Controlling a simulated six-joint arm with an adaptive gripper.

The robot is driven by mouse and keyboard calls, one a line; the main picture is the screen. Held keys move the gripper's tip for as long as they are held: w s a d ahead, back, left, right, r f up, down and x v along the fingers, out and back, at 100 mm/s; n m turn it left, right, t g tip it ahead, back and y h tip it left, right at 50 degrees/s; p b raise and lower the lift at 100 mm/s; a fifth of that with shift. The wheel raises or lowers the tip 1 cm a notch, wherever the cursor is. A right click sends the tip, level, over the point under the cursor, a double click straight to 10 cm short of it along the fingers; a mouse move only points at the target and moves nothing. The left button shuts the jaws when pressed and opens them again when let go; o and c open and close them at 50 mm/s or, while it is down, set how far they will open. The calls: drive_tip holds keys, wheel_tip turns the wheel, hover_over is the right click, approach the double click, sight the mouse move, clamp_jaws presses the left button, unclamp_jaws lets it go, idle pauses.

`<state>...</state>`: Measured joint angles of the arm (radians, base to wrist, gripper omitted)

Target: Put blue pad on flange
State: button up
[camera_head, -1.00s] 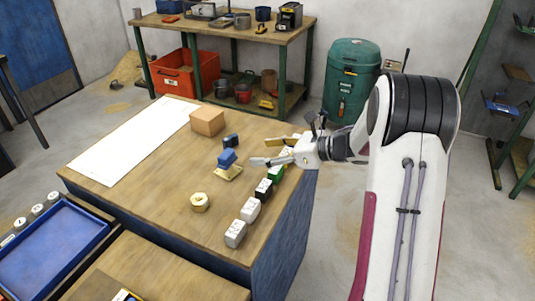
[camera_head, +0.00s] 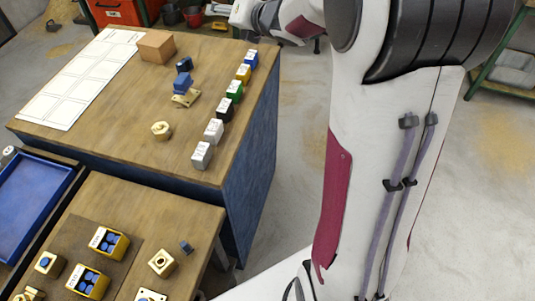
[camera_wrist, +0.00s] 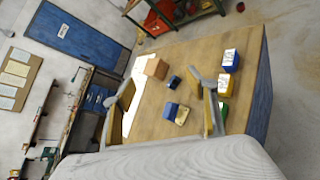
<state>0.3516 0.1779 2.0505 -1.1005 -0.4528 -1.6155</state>
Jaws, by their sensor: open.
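A blue block (camera_head: 183,83) sits on a flat square brass plate (camera_head: 187,99) on the far table. The wrist view shows the same blue block (camera_wrist: 170,109) and brass plate (camera_wrist: 183,116) between my fingers. On the near table are a brass piece with a hole (camera_head: 162,263), a small dark blue piece (camera_head: 187,246) and yellow boxes (camera_head: 110,243) holding round blue pieces. I cannot tell which is the named pad or flange. My gripper (camera_wrist: 163,79) is open, with nothing between its fingers, apart from these objects. It is outside the head view.
A row of labelled blocks (camera_head: 214,131) lines the far table's right edge. A brass hex piece (camera_head: 161,130), a small dark block (camera_head: 184,64) and a cardboard box (camera_head: 156,46) stand there too. A white sheet (camera_head: 80,78) lies left. A blue tray (camera_head: 30,203) is at left.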

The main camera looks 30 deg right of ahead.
drive_tip(key=s+r+m+g+h, duration=0.1)
drive_tip(key=s+r+m+h, duration=0.1)
drive_tip(key=s+m, duration=0.55)
drive_tip(key=s+r+m+g+h, duration=0.1)
drive_tip(key=s+r+m+h, duration=0.15)
drive_tip(key=s+m, duration=0.5)
drive_tip(key=s+a+f+m+g+y, duration=0.1)
drive_tip(key=s+a+f+m+g, duration=0.1)
drive_tip(key=s, duration=0.6)
drive_tip(key=s+a+f+m+g+y, duration=0.1)
drive_tip(key=s+a+f+m+g, duration=0.1)
drive_tip(key=s+a+f+m, duration=0.2)
drive_tip(key=s+a+f+m+g+y, duration=0.1)
drive_tip(key=s+a+f+m, duration=0.2)
drive_tip(key=s+a+m, duration=0.2)
drive_tip(key=s+m, duration=0.3)
drive_tip(key=s, duration=0.4)
drive_tip(key=shift+s+a+m+g, duration=0.15)
drive_tip(key=shift+a+m+g, duration=0.15)
drive_tip(key=shift+g, duration=0.1)
